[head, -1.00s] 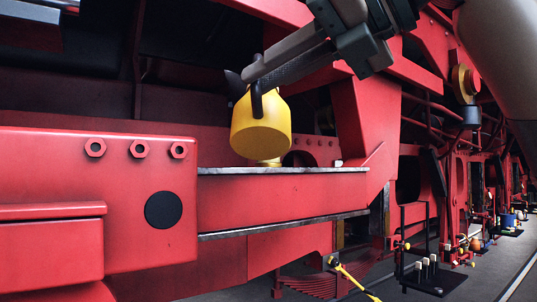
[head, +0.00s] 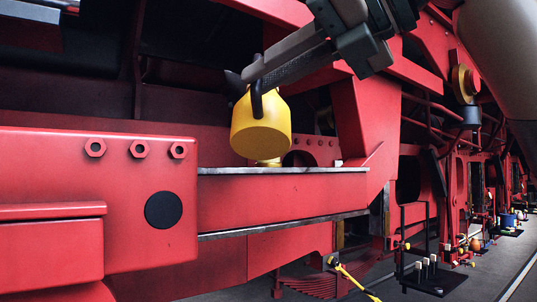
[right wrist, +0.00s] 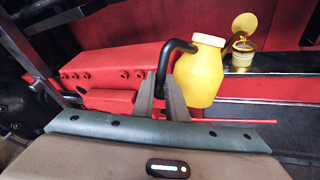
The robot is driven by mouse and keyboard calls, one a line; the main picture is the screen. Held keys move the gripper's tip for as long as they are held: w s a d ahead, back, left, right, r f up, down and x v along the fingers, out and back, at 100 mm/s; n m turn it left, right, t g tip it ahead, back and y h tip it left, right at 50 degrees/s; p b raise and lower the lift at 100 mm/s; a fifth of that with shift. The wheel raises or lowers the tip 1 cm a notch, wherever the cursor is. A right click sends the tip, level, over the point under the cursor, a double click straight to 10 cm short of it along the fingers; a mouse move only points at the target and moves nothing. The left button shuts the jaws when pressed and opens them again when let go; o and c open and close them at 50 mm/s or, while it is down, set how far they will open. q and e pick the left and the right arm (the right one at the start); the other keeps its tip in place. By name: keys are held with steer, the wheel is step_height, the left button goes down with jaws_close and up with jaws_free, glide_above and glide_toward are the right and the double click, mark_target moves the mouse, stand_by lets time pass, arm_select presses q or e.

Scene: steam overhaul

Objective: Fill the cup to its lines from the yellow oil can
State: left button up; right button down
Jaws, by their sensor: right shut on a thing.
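My right gripper (head: 256,78) is shut on the black handle of the yellow oil can (head: 261,124) and holds it above the red frame's ledge. In the right wrist view the fingers (right wrist: 162,88) close on the handle, with the can (right wrist: 200,75) just to their right. In the head view the cup (head: 268,162) is mostly hidden behind the can. Its lines and oil level are too small to read. My left gripper is not in view.
The red frame (head: 270,205) has a narrow metal-edged ledge (head: 325,170). A red block with hex nuts (head: 75,165) stands at the left, and a red upright (head: 362,130) at the right. Black stands with small items (head: 432,275) are on the floor.

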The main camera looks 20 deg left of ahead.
mark_target(259, 107)
stand_by(0.4)
steer(key=shift+r, duration=0.25)
steer(key=shift+w+d+r, duration=0.1)
steer(key=shift+r, duration=0.45)
steer(key=shift+f, duration=0.1)
stand_by(0.4)
steer(key=shift+n+y, duration=0.5)
step_height(259, 107, down, 5)
steer(key=b, duration=0.4)
steer(key=shift+d+f, duration=0.1)
steer(key=shift+f+t+b, duration=0.4)
steer(key=shift+f+b, duration=0.05)
steer(key=shift+b, duration=0.05)
steer(key=shift+r, duration=0.1)
steer(key=shift+s+n, duration=0.2)
steer(key=shift+n, duration=0.1)
